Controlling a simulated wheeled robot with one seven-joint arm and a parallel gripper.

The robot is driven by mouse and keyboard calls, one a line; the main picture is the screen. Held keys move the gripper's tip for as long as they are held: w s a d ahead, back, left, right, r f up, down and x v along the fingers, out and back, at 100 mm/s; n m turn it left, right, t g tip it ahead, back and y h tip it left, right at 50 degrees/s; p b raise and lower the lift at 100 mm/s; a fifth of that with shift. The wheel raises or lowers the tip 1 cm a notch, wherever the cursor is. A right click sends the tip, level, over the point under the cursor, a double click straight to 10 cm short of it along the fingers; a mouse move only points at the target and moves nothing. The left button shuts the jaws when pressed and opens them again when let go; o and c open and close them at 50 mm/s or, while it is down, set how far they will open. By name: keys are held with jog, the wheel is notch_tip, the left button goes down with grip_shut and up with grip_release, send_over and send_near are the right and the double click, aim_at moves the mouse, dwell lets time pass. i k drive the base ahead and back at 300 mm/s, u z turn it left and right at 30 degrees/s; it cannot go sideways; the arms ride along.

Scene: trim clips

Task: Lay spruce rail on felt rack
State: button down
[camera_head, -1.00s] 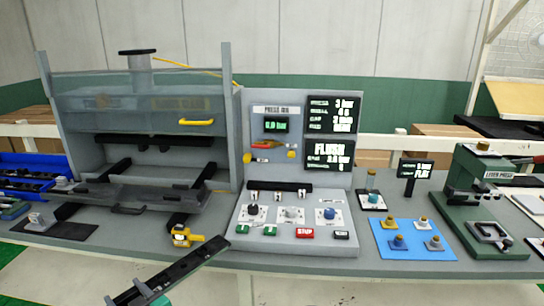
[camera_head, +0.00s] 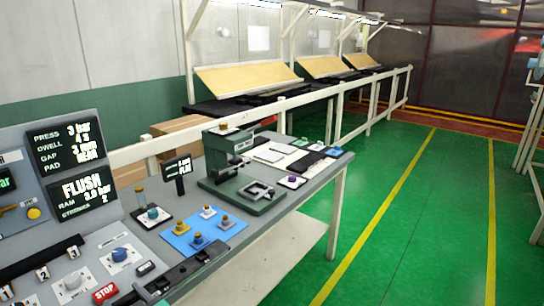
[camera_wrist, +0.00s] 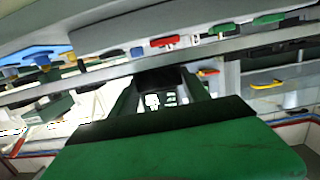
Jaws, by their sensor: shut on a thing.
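A long dark rail (camera_head: 192,266), which I take for the spruce rail, slants across the lower left of the head view, in front of the bench edge. My gripper (camera_head: 142,294) is shut on it near the bottom edge of the picture, and its lower end is cut off. In the wrist view, my two dark fingers (camera_wrist: 163,84) reach forward past a green and black body; the rail's outline is unclear there. I cannot pick out a felt rack for certain.
The grey bench holds a control panel (camera_head: 70,165), a blue mat (camera_head: 183,243) with several knobbed parts, and a green lever press (camera_head: 228,165). Sloped tan boards (camera_head: 245,78) stand over dark surfaces behind a white railing (camera_head: 300,97). The green floor (camera_head: 405,215) on the right is open.

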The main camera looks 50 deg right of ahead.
aim_at(304, 165)
jog(key=z, duration=2.95)
jog(key=i, duration=3.45)
jog(key=u, duration=5.1)
